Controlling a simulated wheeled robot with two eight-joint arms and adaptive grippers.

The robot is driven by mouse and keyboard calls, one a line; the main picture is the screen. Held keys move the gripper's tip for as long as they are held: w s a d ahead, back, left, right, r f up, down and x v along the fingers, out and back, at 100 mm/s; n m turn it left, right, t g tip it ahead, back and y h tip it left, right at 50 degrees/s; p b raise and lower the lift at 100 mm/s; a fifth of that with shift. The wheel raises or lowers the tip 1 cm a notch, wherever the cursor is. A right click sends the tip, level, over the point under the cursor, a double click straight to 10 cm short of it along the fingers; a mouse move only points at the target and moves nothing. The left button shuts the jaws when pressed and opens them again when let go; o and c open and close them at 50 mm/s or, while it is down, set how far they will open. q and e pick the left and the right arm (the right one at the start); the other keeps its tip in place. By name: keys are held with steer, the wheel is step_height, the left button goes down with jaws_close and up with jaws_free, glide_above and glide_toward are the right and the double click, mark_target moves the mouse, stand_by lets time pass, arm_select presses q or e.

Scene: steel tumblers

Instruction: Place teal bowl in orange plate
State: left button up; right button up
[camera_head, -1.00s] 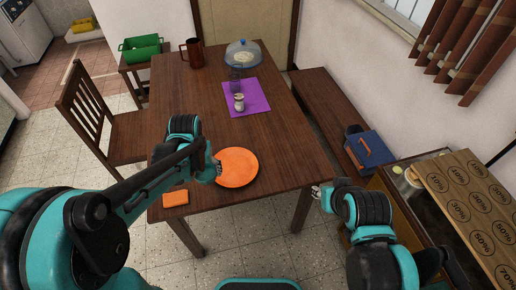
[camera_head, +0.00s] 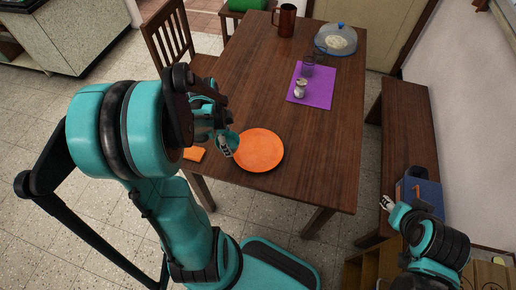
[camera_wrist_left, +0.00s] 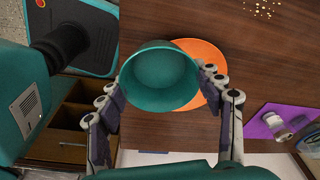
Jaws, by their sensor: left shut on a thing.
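The teal bowl (camera_wrist_left: 160,78) sits between the fingers of my left gripper (camera_wrist_left: 158,90) in the left wrist view, with its open side toward the camera. My left gripper is shut on the bowl's sides. In the head view my left gripper (camera_head: 226,144) is at the left edge of the orange plate (camera_head: 262,151), and only a small part of the bowl shows there. The orange plate (camera_wrist_left: 212,62) lies partly behind the bowl in the wrist view, so the height between them is hard to tell. My right gripper (camera_head: 388,203) is off the table's right side, its opening too small to judge.
A purple mat (camera_head: 311,86) holds a shaker (camera_head: 300,88) and a cup. A brown mug (camera_head: 285,20) and a domed dish (camera_head: 336,39) stand farther back. A bench (camera_head: 408,125) runs along the right.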

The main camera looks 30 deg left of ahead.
arm_select(q)
steer(key=b, duration=0.4)
glide_above(259, 151)
steer(key=f, duration=0.7)
steer(key=shift+s+a, duration=0.15)
steer(key=shift+s, duration=0.1)
steer(key=shift+f+b, duration=1.05)
steer(key=shift+f, duration=0.95)
steer(key=shift+f, duration=0.1)
steer(key=o, duration=1.2)
steer(key=shift+c, duration=0.2)
